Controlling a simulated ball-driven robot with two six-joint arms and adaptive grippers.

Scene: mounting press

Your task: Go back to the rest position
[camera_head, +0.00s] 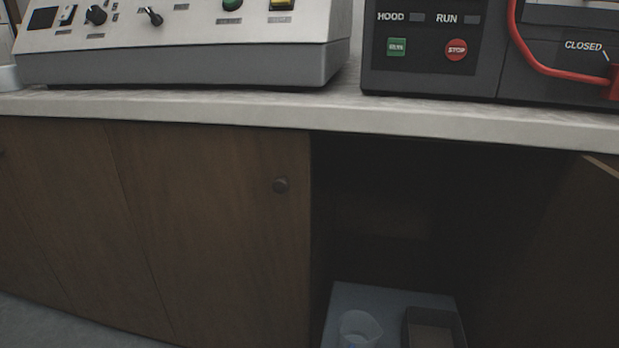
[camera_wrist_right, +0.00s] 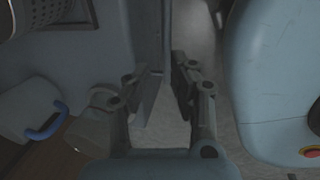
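My right gripper (camera_wrist_right: 165,68) shows in the right wrist view with its two fingers apart and nothing between them. A blue-grey rounded body, which looks like my own base, fills the right side of that view. Neither gripper shows in the head view, and my left gripper is in no frame. In the head view a dark machine (camera_head: 430,75) with HOOD and RUN labels stands on the counter at the upper right. Its red bar handle (camera_head: 540,66) is beside a CLOSED label.
A grey control console (camera_head: 180,68) stands on the counter (camera_head: 200,108) at left. Below, one cabinet bay is open, its door (camera_head: 580,250) swung out at right. Inside are a translucent cup (camera_head: 360,328) and a dark box (camera_head: 432,330). A blue-handled vessel (camera_wrist_right: 28,108) shows in the wrist view.

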